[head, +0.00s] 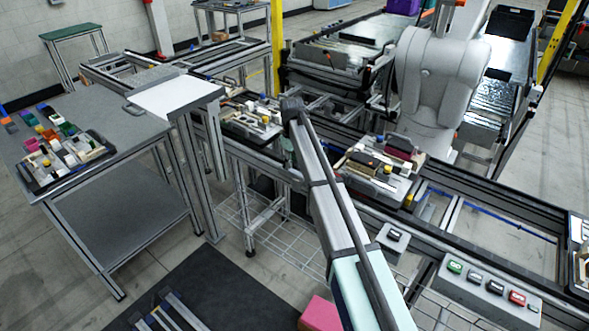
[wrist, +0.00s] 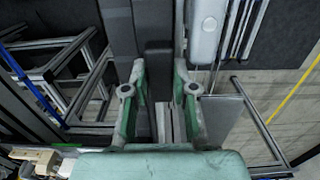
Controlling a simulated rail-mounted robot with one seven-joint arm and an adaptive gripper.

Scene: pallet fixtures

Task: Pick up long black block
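In the wrist view my gripper (wrist: 158,72) has its two pale green-and-grey fingers spread apart. A dark elongated shape (wrist: 158,58) shows in the gap between them; I cannot tell whether it is a block or part of the structure beyond. Neither finger visibly touches it. In the head view a pallet fixture (head: 390,188) on the conveyor frame, right of centre, holds mixed parts. Among them is a long dark block (head: 363,159), left of a magenta block (head: 400,152). I cannot make out my gripper's fingers in the head view.
Another loaded pallet (head: 250,118) stands on the frame at centre. A grey table (head: 105,115) at left holds a tray of coloured blocks (head: 68,158). A button box (head: 487,285) is at lower right. Metal rails (wrist: 60,75) show in the wrist view.

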